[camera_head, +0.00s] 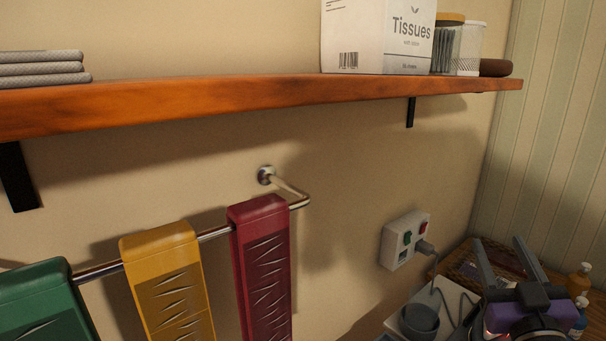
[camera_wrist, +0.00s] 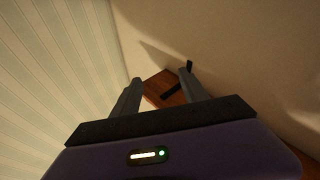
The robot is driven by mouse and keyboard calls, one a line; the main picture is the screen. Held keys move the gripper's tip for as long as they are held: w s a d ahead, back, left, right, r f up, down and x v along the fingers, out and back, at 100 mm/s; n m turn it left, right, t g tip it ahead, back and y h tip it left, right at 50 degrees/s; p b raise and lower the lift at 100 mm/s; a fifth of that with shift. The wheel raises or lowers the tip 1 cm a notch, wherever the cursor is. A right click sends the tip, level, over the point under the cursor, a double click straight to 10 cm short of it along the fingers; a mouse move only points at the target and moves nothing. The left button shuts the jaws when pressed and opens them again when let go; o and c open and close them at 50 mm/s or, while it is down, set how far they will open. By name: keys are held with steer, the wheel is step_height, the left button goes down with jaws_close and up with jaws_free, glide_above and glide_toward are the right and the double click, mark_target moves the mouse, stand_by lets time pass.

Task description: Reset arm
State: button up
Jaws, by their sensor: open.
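My gripper (camera_head: 507,259) is at the lower right in the head view, with its two grey fingers spread apart and pointing up. It is open, and nothing shows between the fingers. In the wrist view my gripper (camera_wrist: 158,92) points up toward the underside of the wooden shelf (camera_wrist: 165,88) and its black bracket. The shelf (camera_head: 250,97) also crosses the head view above and to the left of my gripper. The fingers are apart from the shelf.
A tissue box (camera_head: 378,38), jars (camera_head: 467,48) and folded grey cloths (camera_head: 40,68) sit on the shelf. Green, yellow and red towels (camera_head: 262,265) hang on a rail. A wall socket (camera_head: 403,240) with a plug, a grey cup (camera_head: 419,321) and bottles (camera_head: 579,281) are near my gripper.

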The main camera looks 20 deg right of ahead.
steer(key=s+a+f+n+g+y, duration=0.1)
steer(key=s+a+f+y, duration=0.2)
steer(key=s+a+f, duration=0.4)
steer(key=s+a+f+g+y, duration=0.2)
steer(key=s+a+f, duration=0.5)
steer(key=s, duration=0.7)
steer(key=s+a+f+n+g+y, duration=0.1)
steer(key=s+a+f+y, duration=0.3)
steer(key=s+a+f, duration=0.4)
steer(key=shift+s+a+n+g, duration=0.3)
steer(key=shift+s+a, duration=0.95)
